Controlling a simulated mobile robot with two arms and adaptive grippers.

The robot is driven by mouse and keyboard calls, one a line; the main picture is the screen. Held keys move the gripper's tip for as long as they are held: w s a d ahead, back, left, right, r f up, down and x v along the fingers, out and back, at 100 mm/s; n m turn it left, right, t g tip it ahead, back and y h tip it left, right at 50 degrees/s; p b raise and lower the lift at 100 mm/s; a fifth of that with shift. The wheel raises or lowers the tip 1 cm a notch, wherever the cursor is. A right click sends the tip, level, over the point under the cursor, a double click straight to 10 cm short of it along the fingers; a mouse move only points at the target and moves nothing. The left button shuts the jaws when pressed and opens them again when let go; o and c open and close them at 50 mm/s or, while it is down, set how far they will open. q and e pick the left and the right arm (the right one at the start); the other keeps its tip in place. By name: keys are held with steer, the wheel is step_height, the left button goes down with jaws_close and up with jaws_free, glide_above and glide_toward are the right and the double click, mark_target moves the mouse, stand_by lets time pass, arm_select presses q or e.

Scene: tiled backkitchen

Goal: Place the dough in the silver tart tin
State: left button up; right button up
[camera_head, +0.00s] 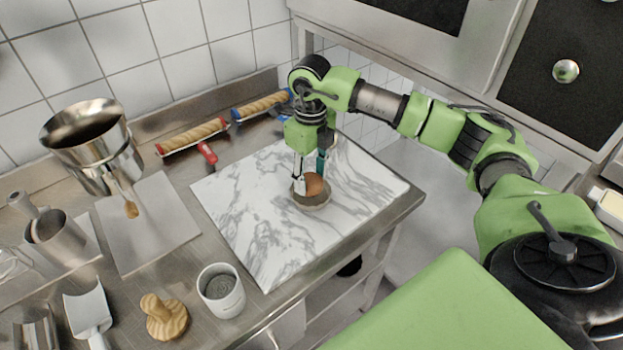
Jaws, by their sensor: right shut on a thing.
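The silver tart tin (312,203) is a low round dish on the marble, directly below the dough. I cannot tell whether the dough touches the tin's bottom or is held just above it. The fingers hide part of both. My left gripper is not in view.
The marble board (255,235) is otherwise mostly bare. Two rolling-pin-like rolls (192,137) lie behind it, with a red-handled tool (207,153) nearby. A white cup (221,290), wooden stamp (164,318), scoop (88,310) and metal funnel (92,140) stand left.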

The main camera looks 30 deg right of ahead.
mark_target(310, 183)
step_height(310, 183, down, 2)
steer(key=shift+s+f+p, duration=0.1)
steer(key=shift+p, duration=0.4)
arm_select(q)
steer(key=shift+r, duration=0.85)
arm_select(e)
steer(key=shift+f, duration=0.15)
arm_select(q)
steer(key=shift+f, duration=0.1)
arm_select(e)
steer(key=shift+f, duration=0.1)
steer(key=o, duration=0.7)
steer(key=shift+f, duration=0.1)
steer(key=o, duration=0.4)
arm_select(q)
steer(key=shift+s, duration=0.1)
arm_select(e)
steer(key=shift+o, duration=0.2)
